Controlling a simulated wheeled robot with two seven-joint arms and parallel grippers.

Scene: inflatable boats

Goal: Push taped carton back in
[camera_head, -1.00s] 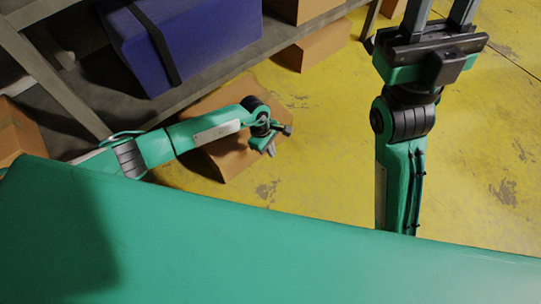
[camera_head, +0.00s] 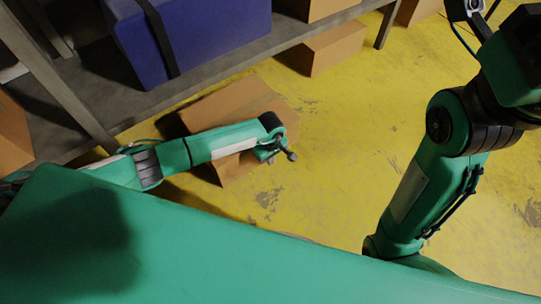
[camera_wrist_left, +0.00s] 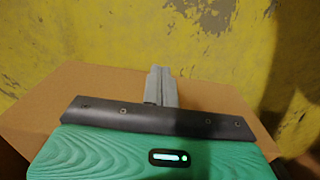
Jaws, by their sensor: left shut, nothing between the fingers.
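A brown carton (camera_head: 235,100) lies on the yellow floor in front of the shelf, turned at an angle. Part of it is hidden under my left forearm, and I cannot make out any tape on it. My left gripper (camera_head: 287,153) is shut and empty, by the carton's right end. In the left wrist view, the closed grey fingers (camera_wrist_left: 161,86) point past the edge of the carton's brown face (camera_wrist_left: 100,85) toward the floor. I cannot tell whether they touch it. My right arm rises at the right, and its fingers are out of frame.
A grey shelf (camera_head: 215,66) at the upper left bears a blue box (camera_head: 205,35) with a black strap. Another brown carton (camera_head: 335,47) sits beneath the shelf's far part. A brown box (camera_head: 12,135) is at the left edge. Yellow floor (camera_head: 350,130) is clear between my arms.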

